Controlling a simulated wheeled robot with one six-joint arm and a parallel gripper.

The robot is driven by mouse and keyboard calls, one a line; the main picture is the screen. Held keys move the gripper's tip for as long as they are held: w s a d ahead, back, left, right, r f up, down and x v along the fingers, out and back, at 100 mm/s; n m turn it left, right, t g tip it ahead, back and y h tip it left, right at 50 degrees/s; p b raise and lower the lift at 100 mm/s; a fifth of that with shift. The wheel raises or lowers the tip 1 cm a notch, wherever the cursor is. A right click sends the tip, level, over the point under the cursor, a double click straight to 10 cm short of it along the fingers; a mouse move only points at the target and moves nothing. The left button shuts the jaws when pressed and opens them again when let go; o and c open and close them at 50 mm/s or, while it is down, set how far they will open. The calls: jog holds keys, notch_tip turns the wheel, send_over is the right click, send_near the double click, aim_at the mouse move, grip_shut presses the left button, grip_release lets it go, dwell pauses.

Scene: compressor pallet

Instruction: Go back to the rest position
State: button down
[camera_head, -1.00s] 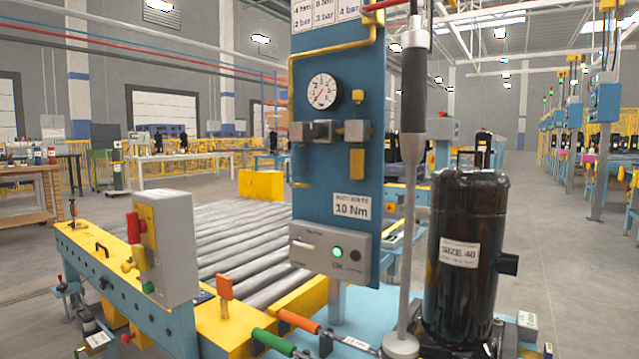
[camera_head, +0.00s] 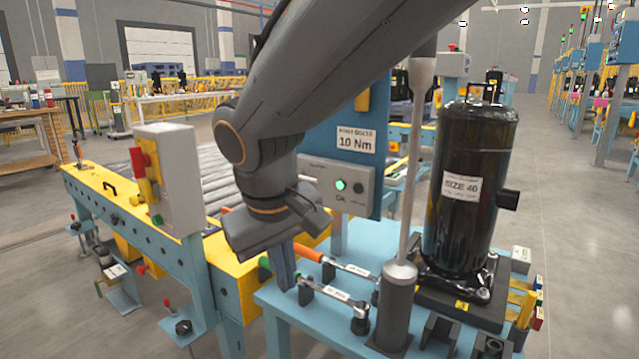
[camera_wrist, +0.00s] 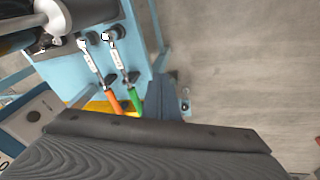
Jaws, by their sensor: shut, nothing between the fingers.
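My gripper (camera_head: 287,272) hangs from my arm in the middle of the head view, fingers pointing down, shut and empty. It is over the front left of the blue bench (camera_head: 330,325), close to two torque wrenches. The orange-handled wrench (camera_head: 310,254) lies just right of the fingers. The green-handled wrench (camera_head: 325,291) is partly hidden behind the fingers. In the wrist view both show side by side on their holders, the orange handle (camera_wrist: 115,104) left of the green handle (camera_wrist: 136,97). Whether the fingers touch a wrench, I cannot tell.
A black compressor (camera_head: 468,190) stands on a dark base at the bench's right. A grey vertical post (camera_head: 396,300) stands before it.

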jog(key=s+d+f+g+y, duration=0.1)
jog(key=s+d+f+g, duration=0.25)
jog(key=s+f, duration=0.9)
jog(key=d+r+m+p, duration=0.3)
jog(key=d+r+p, duration=0.7)
jog(key=r+p, duration=0.3)
jog(key=d+r+m+p, duration=0.4)
jog(key=d+r+p, duration=0.7)
jog(key=r+p, duration=0.3)
jog(key=shift+s+d+r+h+p, duration=0.15)
jog(key=shift+s+r+h+p, duration=0.2)
jog(key=shift+p, duration=0.7)
